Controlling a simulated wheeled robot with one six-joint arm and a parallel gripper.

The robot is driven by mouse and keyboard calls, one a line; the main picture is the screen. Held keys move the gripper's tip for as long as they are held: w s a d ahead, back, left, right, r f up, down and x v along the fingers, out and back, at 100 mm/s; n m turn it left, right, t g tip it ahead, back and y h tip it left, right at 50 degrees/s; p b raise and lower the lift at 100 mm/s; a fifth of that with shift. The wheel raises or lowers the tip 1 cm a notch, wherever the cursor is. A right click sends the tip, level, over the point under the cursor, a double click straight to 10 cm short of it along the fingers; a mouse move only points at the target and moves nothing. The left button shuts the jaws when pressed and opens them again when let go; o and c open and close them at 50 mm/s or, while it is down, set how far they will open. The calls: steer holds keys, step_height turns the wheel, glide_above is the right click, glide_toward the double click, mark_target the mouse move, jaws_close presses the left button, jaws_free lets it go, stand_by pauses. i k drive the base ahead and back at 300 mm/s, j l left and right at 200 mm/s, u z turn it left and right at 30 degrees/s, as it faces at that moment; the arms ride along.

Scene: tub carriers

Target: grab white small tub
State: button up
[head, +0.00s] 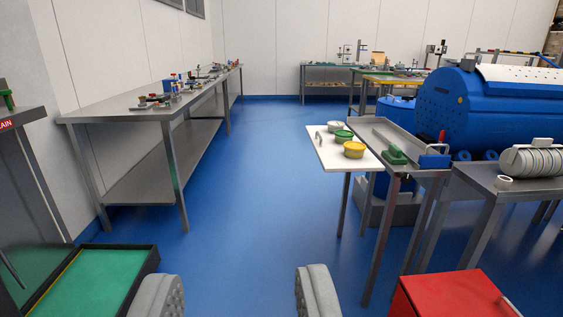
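A small white tub (335,126) stands at the back of a white tabletop (330,152), right of the middle of the head view. A green tub (343,137) and a yellow tub (354,150) stand in front of it, in a row. The green tub partly covers the white one. My gripper (235,292) shows as two grey padded fingers at the bottom edge. The fingers are wide apart with only blue floor between them. The tubs are well ahead of it and to the right.
A long steel bench (150,110) runs along the left wall. A green-bottomed tray (95,282) is at lower left and a red box (450,293) at lower right. A steel tray table (385,130) adjoins the white tabletop. The blue floor between is clear.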

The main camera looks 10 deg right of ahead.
mark_target(333, 126)
steer(key=i, duration=1.65)
steer(key=i+z, duration=0.2)
steer(key=i, duration=0.25)
steer(key=i+j+z, duration=0.2)
steer(key=i, duration=0.2)
steer(key=i+j+z, duration=0.15)
steer(key=i, duration=0.25)
steer(key=i+j+z, duration=0.2)
steer(key=i, duration=0.2)
